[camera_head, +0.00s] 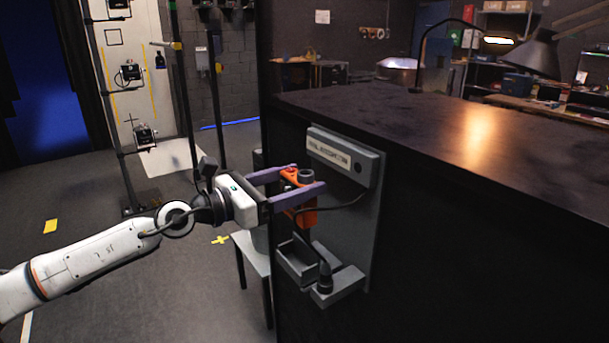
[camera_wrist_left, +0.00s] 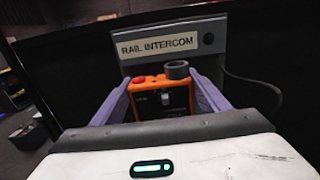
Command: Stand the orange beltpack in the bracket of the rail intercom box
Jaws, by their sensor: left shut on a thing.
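The orange beltpack (camera_head: 301,212) is between the purple fingers of my left gripper (camera_head: 292,187), held upright in front of the rail intercom box (camera_head: 365,226). It also shows in the left wrist view (camera_wrist_left: 148,83), with a red knob and a grey round part on its top, below the "RAIL INTERCOM" label (camera_wrist_left: 158,45). My left gripper is shut on it. The box's grey bracket (camera_head: 294,266) is lower down, below the beltpack and apart from it. Its open top shows in the head view. A black cable runs near the beltpack. My right gripper is not in view.
A black-topped counter (camera_head: 440,135) stands right of and above the box. A small grey stool (camera_head: 252,251) is on the floor beside the counter's side. A black plug-like piece (camera_head: 325,278) stands at the bracket's right. Open floor lies to the left.

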